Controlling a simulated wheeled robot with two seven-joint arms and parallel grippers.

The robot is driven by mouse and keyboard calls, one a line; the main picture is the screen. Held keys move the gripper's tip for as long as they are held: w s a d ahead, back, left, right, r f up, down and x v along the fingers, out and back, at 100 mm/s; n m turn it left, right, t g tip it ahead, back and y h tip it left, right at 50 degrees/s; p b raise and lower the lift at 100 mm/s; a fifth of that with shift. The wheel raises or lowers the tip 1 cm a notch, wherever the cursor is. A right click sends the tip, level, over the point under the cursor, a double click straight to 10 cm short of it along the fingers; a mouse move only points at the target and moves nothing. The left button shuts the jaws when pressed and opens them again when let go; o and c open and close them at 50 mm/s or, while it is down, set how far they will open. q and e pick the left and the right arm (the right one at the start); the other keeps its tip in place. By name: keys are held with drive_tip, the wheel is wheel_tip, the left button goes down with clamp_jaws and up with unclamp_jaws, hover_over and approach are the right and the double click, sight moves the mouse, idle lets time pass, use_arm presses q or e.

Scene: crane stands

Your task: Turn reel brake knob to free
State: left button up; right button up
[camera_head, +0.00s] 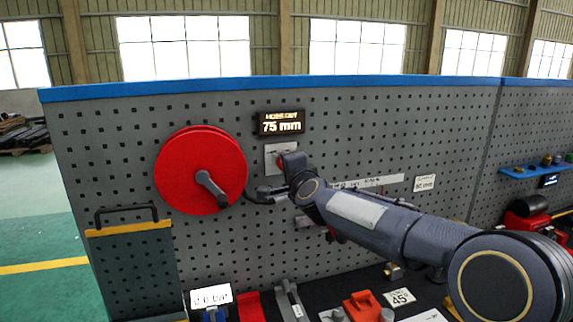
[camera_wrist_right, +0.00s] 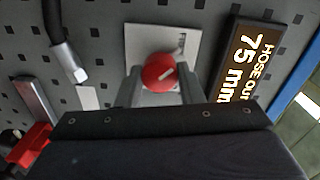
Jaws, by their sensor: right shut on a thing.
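In the wrist view the mark is slanted. My right gripper (camera_wrist_right: 160,86) is shut on the knob, one grey finger on each side. In the head view my right gripper (camera_head: 282,165) hides most of the knob, and the plate (camera_head: 271,152) shows behind it. The red hose reel (camera_head: 178,165) with a dark crank hangs to the left. My left gripper is not in view.
A lit sign (camera_head: 281,123) reading "HOSE OUT 75 mm" is above the plate. A black hose with a metal end (camera_wrist_right: 68,60) hangs close to the knob. A blue-topped pegboard wall (camera_head: 380,130) stands behind. Several tools lie on the bench below.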

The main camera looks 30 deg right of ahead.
drive_tip(key=shift+f, duration=0.1)
idle(0.3)
drive_tip(key=o, duration=1)
drive_tip(key=v, duration=0.8)
drive_tip(key=shift+w, duration=0.1)
drive_tip(key=s+a+f+n+g+y, duration=0.4)
drive_tip(key=s+a+f+n+y, duration=0.3)
drive_tip(key=s+a+f+n, duration=0.4)
drive_tip(key=s+a+f+n+g, duration=0.2)
drive_tip(key=s+f, duration=0.4)
drive_tip(key=s, duration=0.3)
drive_tip(key=s+a+f+n+g+y, duration=0.1)
drive_tip(key=s+a+f+n+g, duration=0.1)
drive_tip(key=s+f+n+g, duration=0.2)
drive_tip(key=s+f+g, duration=0.1)
drive_tip(key=s+f, duration=0.2)
drive_tip(key=s, duration=0.2)
drive_tip(key=shift+s, duration=0.3)
